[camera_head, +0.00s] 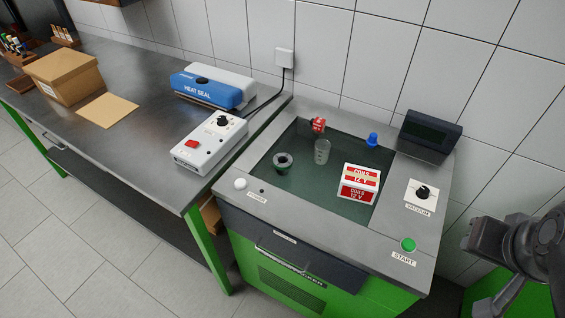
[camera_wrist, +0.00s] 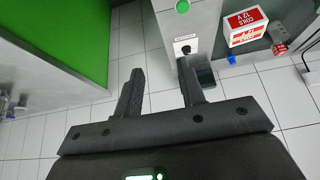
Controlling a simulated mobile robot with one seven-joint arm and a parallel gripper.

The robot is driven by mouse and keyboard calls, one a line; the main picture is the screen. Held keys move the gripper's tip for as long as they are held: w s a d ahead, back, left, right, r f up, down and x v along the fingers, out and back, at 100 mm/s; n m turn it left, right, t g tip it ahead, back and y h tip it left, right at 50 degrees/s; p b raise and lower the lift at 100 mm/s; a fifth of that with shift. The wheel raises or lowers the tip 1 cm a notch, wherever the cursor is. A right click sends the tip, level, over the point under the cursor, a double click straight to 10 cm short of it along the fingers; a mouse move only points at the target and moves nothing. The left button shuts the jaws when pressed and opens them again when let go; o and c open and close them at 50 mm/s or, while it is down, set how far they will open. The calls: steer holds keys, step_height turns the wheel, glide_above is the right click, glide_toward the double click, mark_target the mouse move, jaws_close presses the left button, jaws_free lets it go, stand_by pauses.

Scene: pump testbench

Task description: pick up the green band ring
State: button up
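The green band ring (camera_head: 283,160) appears as a small, dark green round piece with an open middle. It sits in the left part of the sunken dark green bay of the test bench in the head view. I cannot make it out in the wrist view. My gripper (camera_wrist: 160,66) shows two dark fingers spread wide apart with nothing between them but background. It is open, to the right of the bay and well away from the ring. In the head view, dark parts of my arm show at the right edge.
The bay also holds a clear cup (camera_head: 322,151), a red part (camera_head: 318,125), a blue part (camera_head: 372,139) and a red-and-white coils box (camera_head: 359,184). A display (camera_head: 430,134), vacuum knob (camera_head: 422,193) and green start button (camera_head: 408,244) are at the right. A heat sealer (camera_head: 213,88) stands left.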

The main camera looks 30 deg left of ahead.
steer(key=shift+o, duration=0.3)
steer(key=o, duration=0.8)
steer(key=shift+c, duration=0.2)
